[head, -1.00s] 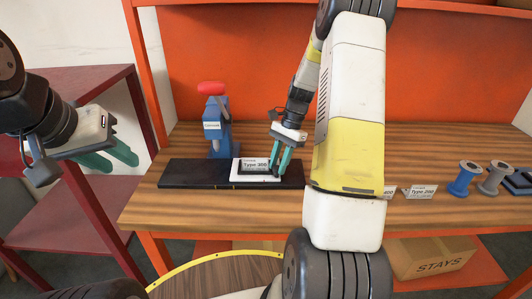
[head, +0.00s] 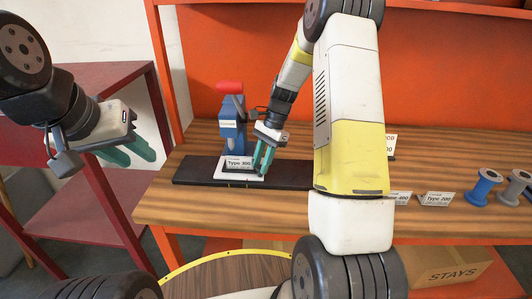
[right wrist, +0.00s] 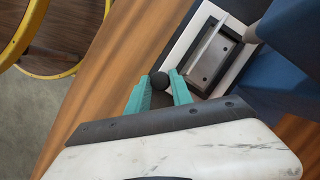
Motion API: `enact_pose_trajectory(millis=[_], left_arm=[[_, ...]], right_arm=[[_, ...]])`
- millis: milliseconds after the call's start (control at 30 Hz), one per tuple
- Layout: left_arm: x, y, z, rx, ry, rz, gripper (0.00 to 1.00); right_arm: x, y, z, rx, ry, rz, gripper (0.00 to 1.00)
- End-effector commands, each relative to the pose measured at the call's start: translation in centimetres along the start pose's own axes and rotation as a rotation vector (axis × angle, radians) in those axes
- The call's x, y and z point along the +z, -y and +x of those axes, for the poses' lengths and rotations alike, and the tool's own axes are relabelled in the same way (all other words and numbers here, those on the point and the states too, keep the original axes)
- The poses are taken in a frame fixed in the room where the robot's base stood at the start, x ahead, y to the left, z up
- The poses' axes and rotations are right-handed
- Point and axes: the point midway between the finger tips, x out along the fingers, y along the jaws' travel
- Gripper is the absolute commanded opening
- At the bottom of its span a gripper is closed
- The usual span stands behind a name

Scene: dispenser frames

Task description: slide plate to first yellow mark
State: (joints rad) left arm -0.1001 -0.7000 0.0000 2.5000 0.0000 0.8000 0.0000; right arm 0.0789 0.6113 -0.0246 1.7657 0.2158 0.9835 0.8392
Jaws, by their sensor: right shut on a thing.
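The white plate (head: 226,177) lies on the black base (head: 192,172) in the head view, in front of the blue press (head: 233,137) with its red handle. It carries a dark block and a "Type 300" card (head: 239,163). Small yellow marks (head: 229,186) show on the base's front edge. My right gripper (head: 262,170) is at the plate's right end. In the right wrist view its teal fingers are shut on a round black knob (right wrist: 159,80) beside the plate (right wrist: 188,38). My left gripper (head: 140,161) is open and empty, left of the table.
The wooden table (head: 165,205) has "Type" cards (head: 437,198) and spools (head: 484,187) at its right. A dark red shelf (head: 75,200) stands at the left. A cardboard box (head: 445,265) sits below. My right arm hides part of the table's middle.

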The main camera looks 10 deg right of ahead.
Motion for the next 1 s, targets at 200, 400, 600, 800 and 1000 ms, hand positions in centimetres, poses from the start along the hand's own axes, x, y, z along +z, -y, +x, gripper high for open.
enact_pose_trajectory(millis=[200, 400, 600, 800, 1000], left_arm=[[0.0, 0.0, 0.0, 0.0, 0.0, 0.0, 0.36], [0.0, 0.0, 0.0, 0.0, 0.0, 0.0, 0.36], [0.0, 0.0, 0.0, 0.0, 0.0, 0.0, 0.36], [0.0, 0.0, 0.0, 0.0, 0.0, 0.0, 0.36], [0.0, 0.0, 0.0, 0.0, 0.0, 0.0, 0.36]], right_arm=[[0.0, 0.2, -0.2, -0.004, -0.002, 0.001, 0.0], [0.0, 0.1, -0.1, -0.003, -0.002, 0.001, 0.34], [0.0, 0.1, -0.1, -0.002, -0.001, 0.001, 0.34], [-0.1, 0.1, -1.9, -0.004, -0.003, 0.001, 0.34], [0.0, 0.1, -5.4, -0.005, -0.003, 0.002, 0.34]])
